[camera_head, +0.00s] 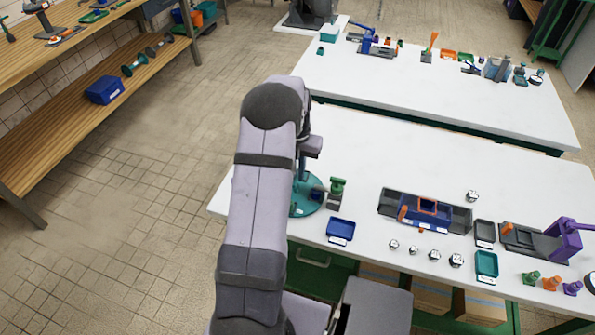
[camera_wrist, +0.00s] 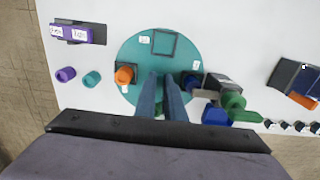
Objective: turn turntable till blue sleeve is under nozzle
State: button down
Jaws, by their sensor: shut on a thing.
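The round teal turntable (camera_wrist: 140,50) lies on the white table, and its edge shows in the head view (camera_head: 300,209) behind my arm. An orange sleeve (camera_wrist: 125,75) stands on its left side and a dark blue sleeve (camera_wrist: 188,80) on its right side. A grey dispenser (camera_wrist: 222,83) with a green top (camera_wrist: 233,100) stands at the turntable's right edge. Its arm ends close beside the blue sleeve; I cannot tell if it is directly above. My gripper (camera_wrist: 161,76) is over the turntable, fingers close together on a green part (camera_wrist: 158,108), mostly hidden.
Loose purple (camera_wrist: 65,74) and teal (camera_wrist: 91,79) sleeves stand left of the turntable. A purple-and-grey device (camera_wrist: 80,33) is at upper left. A blue tray (camera_head: 340,230) is near the table's front edge. Bare table lies beyond the turntable.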

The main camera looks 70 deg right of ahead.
jog(key=c, duration=1.8)
grip_release()
jog(key=shift+c, duration=0.2)
jog(key=shift+r, duration=0.15)
jog(key=shift+r+b, duration=1.05)
jog(key=shift+r, duration=2.55)
